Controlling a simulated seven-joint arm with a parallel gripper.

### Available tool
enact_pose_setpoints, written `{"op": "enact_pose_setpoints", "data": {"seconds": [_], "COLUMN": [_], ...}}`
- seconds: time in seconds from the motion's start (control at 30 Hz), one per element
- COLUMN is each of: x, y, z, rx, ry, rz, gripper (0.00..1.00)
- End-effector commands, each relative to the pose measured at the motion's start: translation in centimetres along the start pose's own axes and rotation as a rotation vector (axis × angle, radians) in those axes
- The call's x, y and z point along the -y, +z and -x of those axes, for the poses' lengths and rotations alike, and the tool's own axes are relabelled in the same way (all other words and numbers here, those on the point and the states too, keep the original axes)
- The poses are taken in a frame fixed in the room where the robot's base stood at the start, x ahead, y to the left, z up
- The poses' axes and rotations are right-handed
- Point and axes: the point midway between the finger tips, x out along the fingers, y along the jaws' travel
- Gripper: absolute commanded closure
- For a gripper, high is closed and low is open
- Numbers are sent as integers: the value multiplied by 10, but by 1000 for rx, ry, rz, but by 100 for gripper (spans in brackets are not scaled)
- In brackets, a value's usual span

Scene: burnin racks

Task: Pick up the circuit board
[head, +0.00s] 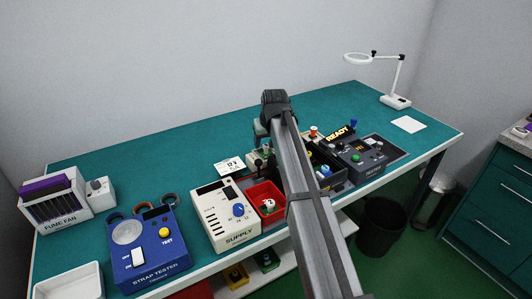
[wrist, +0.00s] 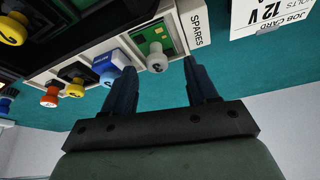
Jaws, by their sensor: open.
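A green circuit board (wrist: 143,37) sits in a pale tray labelled SPARES (wrist: 196,22) in the wrist view. A grey knob (wrist: 157,60) stands at its near edge. My gripper (wrist: 160,68) is open and empty, its two dark fingers spread below the tray in the picture. The fingertips reach close to the tray's edge, and the knob appears between them; whether they touch cannot be told. In the head view, my arm covers part of the bench middle, and a little green of the board shows beside it (head: 266,151).
In the head view, a red bin (head: 265,194) and a cream SUPPLY box (head: 222,217) stand left of my arm. A dark tester (head: 358,158) with a READY sign is on the right. A job card (head: 229,166) lies behind.

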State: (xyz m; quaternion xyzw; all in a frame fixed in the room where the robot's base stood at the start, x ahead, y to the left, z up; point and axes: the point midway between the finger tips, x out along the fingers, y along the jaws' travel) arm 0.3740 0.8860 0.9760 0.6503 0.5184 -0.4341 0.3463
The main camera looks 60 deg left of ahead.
Motion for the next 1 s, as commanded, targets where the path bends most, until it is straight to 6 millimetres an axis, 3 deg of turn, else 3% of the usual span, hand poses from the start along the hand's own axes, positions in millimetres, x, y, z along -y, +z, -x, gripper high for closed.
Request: {"op": "enact_pose_setpoints", "data": {"seconds": [0.23, 0.5, 0.9, 1.0], "x": [-3, -3, -3, -3], "y": [1, 1, 1, 1], "z": [-31, -34, -34, -34], "rx": [1, 1, 1, 1], "ry": [0, 0, 0, 0], "rz": [0, 0, 0, 0], "gripper": [42, 43, 81, 82]}}
